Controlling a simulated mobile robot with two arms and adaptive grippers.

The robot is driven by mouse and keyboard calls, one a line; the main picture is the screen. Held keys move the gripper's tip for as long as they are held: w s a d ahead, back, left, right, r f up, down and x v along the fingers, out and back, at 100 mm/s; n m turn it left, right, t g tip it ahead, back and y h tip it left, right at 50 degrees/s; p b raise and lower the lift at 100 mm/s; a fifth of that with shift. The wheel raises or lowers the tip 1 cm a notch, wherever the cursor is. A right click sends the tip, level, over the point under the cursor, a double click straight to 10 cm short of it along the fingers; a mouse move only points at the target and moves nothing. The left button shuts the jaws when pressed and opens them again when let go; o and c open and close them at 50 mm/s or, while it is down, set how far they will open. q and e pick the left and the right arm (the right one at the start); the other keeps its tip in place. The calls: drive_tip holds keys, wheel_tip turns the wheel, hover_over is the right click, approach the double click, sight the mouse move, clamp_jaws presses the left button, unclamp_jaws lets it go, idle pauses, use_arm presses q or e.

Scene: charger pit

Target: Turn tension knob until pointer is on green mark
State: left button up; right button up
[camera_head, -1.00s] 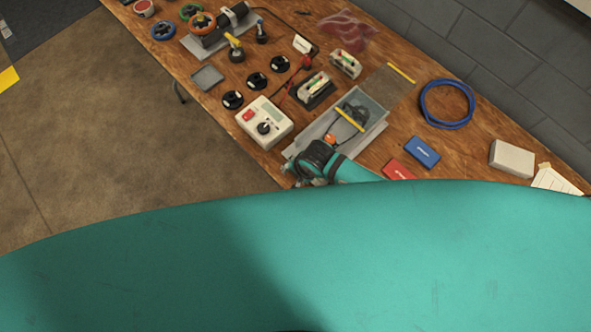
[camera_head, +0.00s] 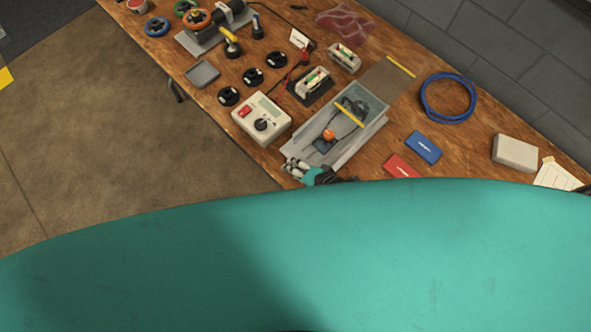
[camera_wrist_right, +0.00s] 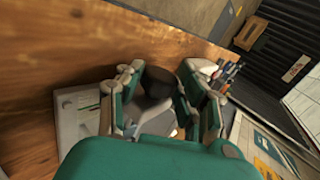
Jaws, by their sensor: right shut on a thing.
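My right gripper (camera_head: 298,166) is at the near end of a grey tray (camera_head: 368,139) on the wooden bench, with my teal arm covering the area below it. In the right wrist view my right gripper (camera_wrist_right: 158,92) has its fingers on both sides of a dark, rounded knob-like thing (camera_wrist_right: 160,79) and is shut on it. I take this for the tension knob, though its shape is partly hidden by the fingers. The tray holds an orange round piece (camera_head: 327,134) and a yellow bar (camera_head: 349,113). I cannot make out the pointer or green mark. My left gripper is not in view.
A pale control box (camera_head: 276,132) with a red switch and black dial stands left of the tray. Blue (camera_head: 423,147) and red (camera_head: 402,166) boxes lie to its right. A coiled blue cable (camera_head: 447,98) and a grey block (camera_head: 515,153) lie farther right. Floor lies left of the bench.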

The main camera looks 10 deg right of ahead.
drive_tip(key=shift+w+r, duration=0.1)
drive_tip(key=shift+r, duration=0.05)
drive_tip(key=o, duration=1.1)
drive_tip(key=shift+a, duration=0.1)
drive_tip(key=shift+o, duration=0.2)
drive_tip(key=shift+s+d, duration=0.2)
drive_tip(key=shift+s, duration=0.1)
drive_tip(key=v, duration=1.1)
drive_tip(key=shift+d+r, duration=0.15)
drive_tip(key=shift+s, duration=0.1)
